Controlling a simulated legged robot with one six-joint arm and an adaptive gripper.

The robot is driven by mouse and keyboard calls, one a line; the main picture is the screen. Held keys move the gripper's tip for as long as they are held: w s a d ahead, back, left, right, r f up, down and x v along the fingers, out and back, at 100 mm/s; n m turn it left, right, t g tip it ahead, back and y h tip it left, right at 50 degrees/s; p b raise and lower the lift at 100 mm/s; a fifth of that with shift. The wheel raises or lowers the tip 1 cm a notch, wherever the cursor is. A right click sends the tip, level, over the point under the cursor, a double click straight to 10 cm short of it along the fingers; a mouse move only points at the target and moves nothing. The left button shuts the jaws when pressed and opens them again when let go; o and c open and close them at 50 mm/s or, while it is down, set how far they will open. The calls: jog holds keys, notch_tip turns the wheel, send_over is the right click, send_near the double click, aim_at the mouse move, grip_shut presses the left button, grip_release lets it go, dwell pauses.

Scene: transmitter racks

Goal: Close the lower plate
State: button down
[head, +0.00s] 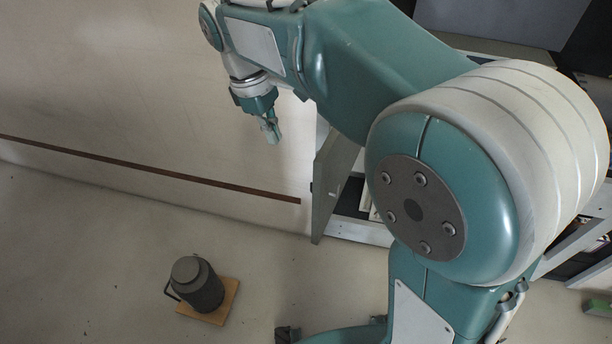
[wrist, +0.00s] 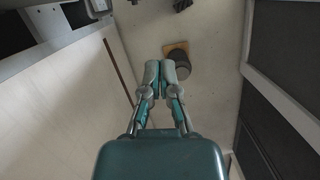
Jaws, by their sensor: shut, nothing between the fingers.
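The lower plate appears to be the grey-green panel (head: 328,195) standing swung out from the rack, seen nearly edge-on left of my arm in the head view. The rack opening beside it shows, and my arm hides part of the plate and rack. My gripper (head: 271,130) points down, left of the plate's upper part, with a visible gap in the picture. Its fingers are together and empty. In the wrist view the shut fingers (wrist: 160,68) show above the floor. I cannot pick out the plate surely in the wrist view.
A dark grey can (head: 198,284) stands on a small wooden board (head: 230,299) on the floor, and the can also shows in the wrist view (wrist: 182,66). A pale wall (head: 120,90) with a brown strip (head: 150,171) lies left. The floor between can and plate looks clear.

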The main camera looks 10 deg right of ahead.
jog(key=s+d+f, duration=0.3)
jog(key=d+f, duration=0.2)
jog(key=f, duration=0.4)
jog(key=shift+d+f, duration=0.15)
jog(key=shift+f, duration=0.2)
jog(key=shift+s, duration=0.1)
